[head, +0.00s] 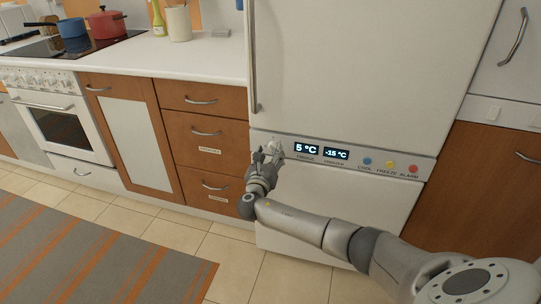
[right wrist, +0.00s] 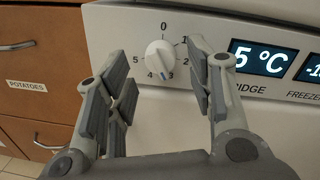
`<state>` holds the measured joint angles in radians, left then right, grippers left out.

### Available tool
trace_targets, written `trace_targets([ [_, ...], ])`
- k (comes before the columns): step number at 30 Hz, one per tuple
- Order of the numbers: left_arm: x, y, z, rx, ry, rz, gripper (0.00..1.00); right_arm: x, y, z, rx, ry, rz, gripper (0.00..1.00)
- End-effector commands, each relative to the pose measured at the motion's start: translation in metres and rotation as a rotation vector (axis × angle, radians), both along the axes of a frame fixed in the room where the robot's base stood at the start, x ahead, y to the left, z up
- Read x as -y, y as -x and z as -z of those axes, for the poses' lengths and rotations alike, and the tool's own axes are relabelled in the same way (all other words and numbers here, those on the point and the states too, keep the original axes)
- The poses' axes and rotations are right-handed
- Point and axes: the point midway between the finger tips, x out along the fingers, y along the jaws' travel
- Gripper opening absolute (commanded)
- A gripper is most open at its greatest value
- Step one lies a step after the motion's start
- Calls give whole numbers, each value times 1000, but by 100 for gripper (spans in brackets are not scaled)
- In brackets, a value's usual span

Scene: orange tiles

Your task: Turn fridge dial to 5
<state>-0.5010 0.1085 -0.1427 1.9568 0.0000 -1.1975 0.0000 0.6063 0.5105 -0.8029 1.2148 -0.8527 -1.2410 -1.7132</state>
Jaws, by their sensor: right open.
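The fridge dial (right wrist: 160,57) is a round white knob on the fridge's control panel, with the numbers 0 to 5 around it. Its blue mark points down, close to the 3. My right gripper (head: 266,153) is in front of the panel's left end in the head view. In the right wrist view the right gripper (right wrist: 157,54) is open, one finger on each side of the dial. I see no clear contact. The fridge display (head: 306,149) reads 5 °C. My left gripper is not in view.
A freezer display (head: 337,154) reads -15 °C, with blue, yellow and red buttons to its right. Wooden drawers (head: 205,130) stand left of the fridge (head: 350,65). A striped rug (head: 90,255) lies on the tiled floor.

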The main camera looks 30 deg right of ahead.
Motion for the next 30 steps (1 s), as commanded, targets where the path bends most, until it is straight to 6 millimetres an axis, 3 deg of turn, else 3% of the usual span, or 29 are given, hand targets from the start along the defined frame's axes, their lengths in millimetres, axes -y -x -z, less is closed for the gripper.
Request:
trace_targets([
  [6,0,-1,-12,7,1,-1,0,10,-9,0,1,-1,0,49],
  [15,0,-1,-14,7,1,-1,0,11,-10,0,0,-1,0,49],
  [26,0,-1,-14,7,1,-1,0,11,-10,0,0,-1,0,4],
  [30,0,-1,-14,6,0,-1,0,11,-10,0,3,-4,0,3],
])
